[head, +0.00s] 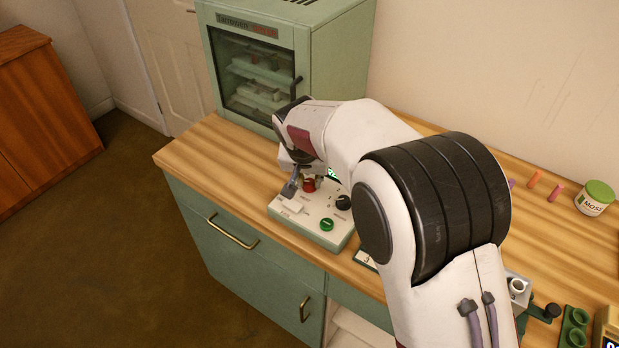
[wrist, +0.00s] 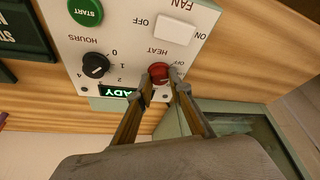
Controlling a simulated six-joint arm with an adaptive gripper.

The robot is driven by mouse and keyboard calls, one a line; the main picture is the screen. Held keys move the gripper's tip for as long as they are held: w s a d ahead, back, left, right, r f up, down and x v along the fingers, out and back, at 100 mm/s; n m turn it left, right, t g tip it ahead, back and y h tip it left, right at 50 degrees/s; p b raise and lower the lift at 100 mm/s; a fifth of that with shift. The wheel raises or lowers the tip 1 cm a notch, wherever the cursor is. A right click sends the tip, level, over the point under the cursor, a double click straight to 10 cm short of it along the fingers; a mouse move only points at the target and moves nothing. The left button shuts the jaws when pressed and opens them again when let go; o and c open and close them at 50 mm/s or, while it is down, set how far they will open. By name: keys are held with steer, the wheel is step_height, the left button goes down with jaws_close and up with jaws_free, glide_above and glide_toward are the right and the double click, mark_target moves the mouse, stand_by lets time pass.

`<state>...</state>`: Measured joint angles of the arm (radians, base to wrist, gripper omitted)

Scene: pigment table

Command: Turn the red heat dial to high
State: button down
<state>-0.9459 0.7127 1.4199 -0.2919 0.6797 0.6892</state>
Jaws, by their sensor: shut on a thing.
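The red heat dial (wrist: 160,74) sits on the white control panel (wrist: 130,35), beside the printed word HEAT. It also shows in the head view as a small red spot (head: 309,185) under my gripper. My gripper (wrist: 162,84) points at the panel with its two fingers on either side of the dial, shut on it. Part of the dial and of its scale is hidden by the fingertips; OFF is readable just beyond the right fingertip. The HIGH mark and the dial's pointer cannot be made out.
On the panel are a black HOURS dial (wrist: 95,65), a green START button (wrist: 86,11), a white FAN switch (wrist: 175,28) and a lit display (wrist: 118,92). A green glass-door cabinet (head: 335,60) stands behind. A MOSS jar (head: 594,198) stands at the right.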

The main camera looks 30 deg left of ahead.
steer(key=shift+s+a+m+h, duration=0.1)
steer(key=shift+m+h, duration=0.4)
steer(key=shift+m, duration=0.85)
steer(key=shift+a+m+h, duration=0.1)
steer(key=shift+m+h, duration=0.4)
steer(key=shift+m, duration=0.85)
steer(key=c, duration=1.8)
jaws_free()
steer(key=shift+c, duration=0.2)
steer(key=shift+s+r, duration=0.15)
steer(key=shift+r, duration=0.25)
steer(key=shift+s+r, duration=0.15)
steer(key=shift+s, duration=0.1)
steer(key=s, duration=1.1)
steer(key=shift+s+a, duration=0.3)
